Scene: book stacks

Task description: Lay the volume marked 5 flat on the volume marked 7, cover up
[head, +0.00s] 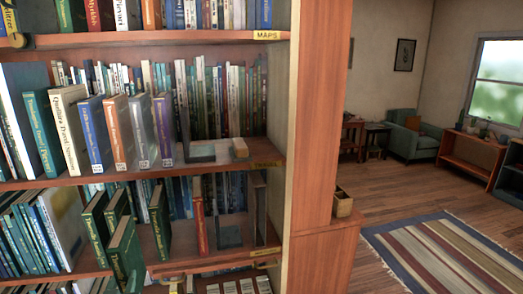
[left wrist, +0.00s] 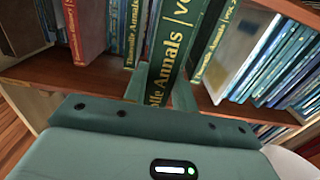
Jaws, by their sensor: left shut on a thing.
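A green book with gold lettering (left wrist: 166,68), its spine reading "Annals", is between the fingers of my left gripper (left wrist: 160,92) in the left wrist view. In the head view this green book (head: 124,252) stands out in front of its neighbours on the lower shelf, slightly tilted. My left gripper (head: 134,284) shows only in small part at the bottom edge there. It is shut on the book. Other green volumes (head: 158,220) stand behind and beside it, some leaning. Their numbers are too small or hidden to read, so I cannot tell volumes 5 and 7 apart. My right gripper is not in view.
A red book (head: 200,226) stands right of the green ones, near a dark upright frame (head: 260,212). Blue books (head: 32,232) and a pale-covered book (head: 64,218) lean at the left. The shelf above (head: 262,166) overhangs. Some shelf room shows right of the red book.

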